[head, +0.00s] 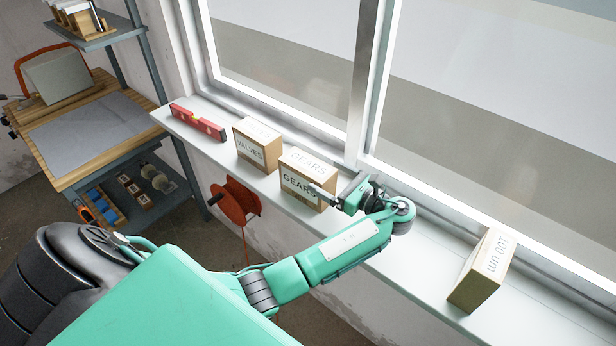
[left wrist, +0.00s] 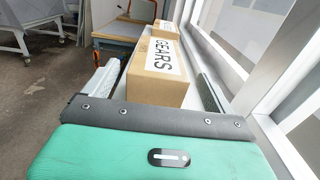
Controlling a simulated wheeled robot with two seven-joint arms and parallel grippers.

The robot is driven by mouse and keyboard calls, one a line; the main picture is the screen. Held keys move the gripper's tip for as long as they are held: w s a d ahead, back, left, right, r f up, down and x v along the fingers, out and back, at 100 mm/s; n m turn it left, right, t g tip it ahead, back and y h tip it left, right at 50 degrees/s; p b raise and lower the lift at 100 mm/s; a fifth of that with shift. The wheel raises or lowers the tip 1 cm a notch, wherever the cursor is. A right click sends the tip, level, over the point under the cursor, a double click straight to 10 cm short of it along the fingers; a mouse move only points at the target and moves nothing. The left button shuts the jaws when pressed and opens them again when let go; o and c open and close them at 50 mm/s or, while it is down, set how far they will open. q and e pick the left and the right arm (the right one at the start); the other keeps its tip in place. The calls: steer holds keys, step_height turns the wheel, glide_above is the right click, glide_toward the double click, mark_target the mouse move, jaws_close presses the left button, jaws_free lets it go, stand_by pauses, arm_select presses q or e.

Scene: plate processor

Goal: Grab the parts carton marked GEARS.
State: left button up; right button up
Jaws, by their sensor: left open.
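The GEARS carton (head: 301,187) is a brown box with a white label, standing on the white window sill (head: 408,262). My left gripper (head: 332,190) is open at the carton's right end, with its fingers pointing along the sill toward it. In the left wrist view the GEARS carton (left wrist: 160,78) stands straight ahead between the two spread fingers (left wrist: 158,92), one on each side. I cannot tell whether either finger touches it. My right gripper is in neither view.
A VALVES carton (head: 257,145) stands just left of the GEARS carton, with a red spirit level (head: 198,122) beyond it. A 100 um carton (head: 482,270) stands far right. The window frame (head: 362,90) runs behind the sill. An orange reel (head: 236,200) hangs below.

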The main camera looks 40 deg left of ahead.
mark_target(315, 168)
arm_select(q)
steer(key=shift+a+r, duration=0.1)
steer(key=shift+a, duration=0.1)
steer(key=shift+s+a+r+p, duration=0.1)
steer(key=shift+a+r+p, duration=0.05)
steer(key=shift+a+p, duration=0.2)
steer(key=a+p, duration=0.2)
steer(key=a, duration=0.1)
steer(key=shift+a+r, duration=0.1)
steer(key=shift+a, duration=0.55)
steer(key=shift+w+d, duration=0.1)
steer(key=shift+w, duration=0.1)
steer(key=c, duration=1.9)
jaws_close()
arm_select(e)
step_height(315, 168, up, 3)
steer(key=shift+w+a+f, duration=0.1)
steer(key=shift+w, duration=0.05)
